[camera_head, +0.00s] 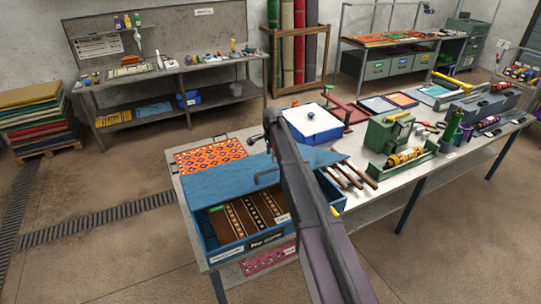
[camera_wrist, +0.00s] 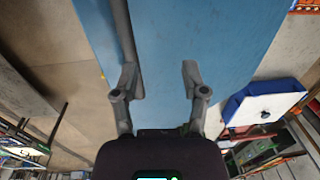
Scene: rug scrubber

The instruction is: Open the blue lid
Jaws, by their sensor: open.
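The blue lid (camera_head: 240,190) is a wide flat panel over the blue box (camera_head: 212,235), raised at its front so that the striped contents show below it. A grey bar handle (camera_head: 267,178) is on the lid's front part. In the wrist view the lid (camera_wrist: 165,30) fills the upper middle, and a grey bar, seemingly the handle (camera_wrist: 122,30), runs along its left side. My gripper (camera_wrist: 160,77) is open over the lid, with its left finger beside or overlapping this bar; contact cannot be told. My arm hides the gripper in the head view.
A white-topped blue box (camera_head: 312,122) stands behind, and it shows at right in the wrist view (camera_wrist: 265,103). Wooden-handled tools (camera_head: 350,175) lie right of the lid. An orange patterned rug (camera_head: 210,153) lies at the back left. A green machine (camera_head: 388,130) stands farther right.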

